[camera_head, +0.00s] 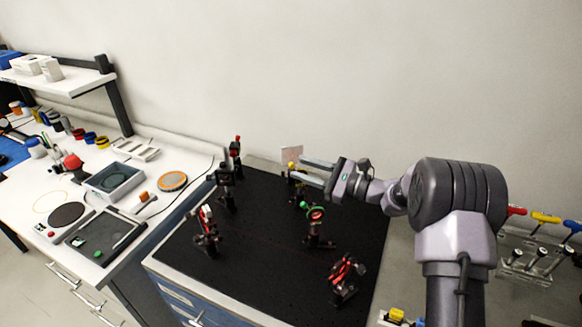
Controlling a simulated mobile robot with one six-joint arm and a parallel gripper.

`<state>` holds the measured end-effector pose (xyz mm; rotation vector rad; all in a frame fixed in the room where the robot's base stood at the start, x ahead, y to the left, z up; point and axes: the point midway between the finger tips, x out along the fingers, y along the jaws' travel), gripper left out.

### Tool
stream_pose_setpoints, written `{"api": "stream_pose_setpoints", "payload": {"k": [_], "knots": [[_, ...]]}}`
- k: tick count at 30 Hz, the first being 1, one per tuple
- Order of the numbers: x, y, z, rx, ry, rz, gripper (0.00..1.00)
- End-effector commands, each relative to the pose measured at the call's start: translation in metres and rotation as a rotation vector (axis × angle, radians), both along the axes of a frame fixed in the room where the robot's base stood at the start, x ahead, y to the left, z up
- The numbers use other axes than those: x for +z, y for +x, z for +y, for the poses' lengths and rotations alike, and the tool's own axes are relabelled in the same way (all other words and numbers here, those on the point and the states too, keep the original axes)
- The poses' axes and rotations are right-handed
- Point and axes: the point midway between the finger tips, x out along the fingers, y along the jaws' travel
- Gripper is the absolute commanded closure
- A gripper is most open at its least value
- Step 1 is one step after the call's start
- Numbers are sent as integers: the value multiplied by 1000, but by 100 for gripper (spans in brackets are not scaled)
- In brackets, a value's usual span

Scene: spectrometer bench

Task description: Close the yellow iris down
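A small dark mount with a yellow part (292,166) stands upright at the back of the black optical board; I take it to be the yellow iris. Its lower part is partly hidden by my gripper, and its opening cannot be made out. My gripper (297,167) reaches in from the right, with its two pale fingers spread apart and pointing left. The fingertips are close to the yellow part, which seems to lie between or just beyond them. I cannot tell if they touch it.
A pale card (291,153) stands behind the iris. A cluttered bench is at left.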

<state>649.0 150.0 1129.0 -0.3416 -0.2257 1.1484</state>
Motion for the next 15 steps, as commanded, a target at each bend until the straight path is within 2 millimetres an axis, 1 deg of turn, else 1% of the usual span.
{"api": "stream_pose_setpoints", "payload": {"k": [1,3,6,9,15], "knots": [[-1,4,10,2,-1,-2,65],[-1,9,21,1,0,-1,65],[0,13,32,1,0,-1,65],[0,16,37,1,0,1,65],[0,16,38,0,-1,0,65]]}}
